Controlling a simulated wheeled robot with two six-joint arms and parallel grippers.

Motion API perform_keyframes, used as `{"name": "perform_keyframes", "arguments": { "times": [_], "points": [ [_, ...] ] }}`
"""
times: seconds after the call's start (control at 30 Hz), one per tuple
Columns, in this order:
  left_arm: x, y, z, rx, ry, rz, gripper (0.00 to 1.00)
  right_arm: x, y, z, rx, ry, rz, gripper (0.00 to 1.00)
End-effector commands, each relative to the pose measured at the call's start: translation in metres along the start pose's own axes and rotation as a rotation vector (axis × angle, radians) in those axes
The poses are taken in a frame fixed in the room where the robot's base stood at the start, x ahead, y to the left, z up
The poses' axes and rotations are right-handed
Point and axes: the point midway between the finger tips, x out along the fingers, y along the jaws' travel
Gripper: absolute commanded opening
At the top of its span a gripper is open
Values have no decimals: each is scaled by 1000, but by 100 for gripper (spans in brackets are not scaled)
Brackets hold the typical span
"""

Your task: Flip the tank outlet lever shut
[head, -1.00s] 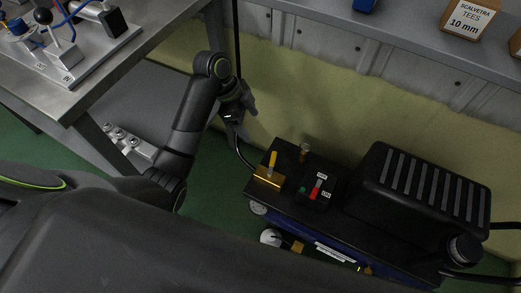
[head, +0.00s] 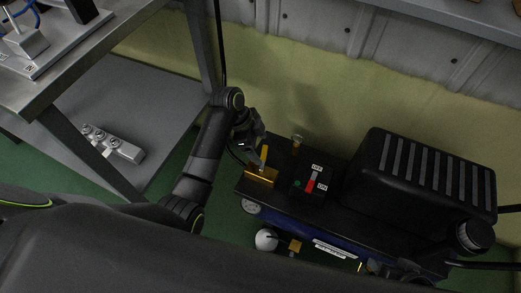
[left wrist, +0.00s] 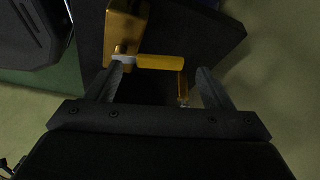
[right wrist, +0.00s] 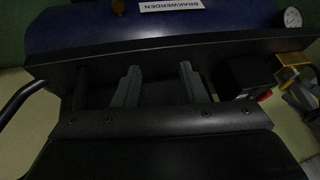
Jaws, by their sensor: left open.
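The tank outlet lever is a yellow handle (head: 265,156) on a brass valve block (head: 260,179) at the left end of the black-topped tank unit. It stands up from the block in the head view. My left gripper (head: 260,143) is open just behind the lever. In the left wrist view the yellow handle (left wrist: 160,62) lies across between the open fingers (left wrist: 160,85), its grey base close to the left finger. I cannot tell whether they touch. My right gripper (right wrist: 158,82) is open and empty, over the unit's near side with the blue tank (right wrist: 110,25).
A red switch (head: 310,186) with OFF and ON labels sits right of the valve. A brass fitting (head: 297,139) stands behind it. A black ribbed housing (head: 415,185) fills the unit's right end. A metal bench (head: 60,85) stands at left, with a grey wall behind.

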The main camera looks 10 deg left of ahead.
Motion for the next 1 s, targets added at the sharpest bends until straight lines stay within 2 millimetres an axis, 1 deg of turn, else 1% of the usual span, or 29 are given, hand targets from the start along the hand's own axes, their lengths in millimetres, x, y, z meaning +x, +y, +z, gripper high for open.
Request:
{"name": "perform_keyframes", "arguments": {
  "times": [0.03, 0.2, 0.33, 0.53, 0.57, 1.0],
  "points": [
    [7, 0, 0, 0, 1, 2, 75, 1, 0, -6, -4, 35, 2, 38],
    [16, 0, 0, 0, 1, 1, 75, -2, 0, -21, -11, 108, 6, 38],
    [18, 0, 0, 1, 0, 0, 75, -3, 0, -26, -13, 128, 7, 38],
    [18, 0, 0, 0, 0, 0, 75, -3, 0, -26, -13, 128, 8, 38],
    [18, 0, 0, 0, 0, 0, 72, -3, 0, -26, -13, 128, 8, 38],
    [17, 0, 0, 0, 1, 1, 14, -3, 0, -26, -13, 127, 8, 38]
  ]
}}
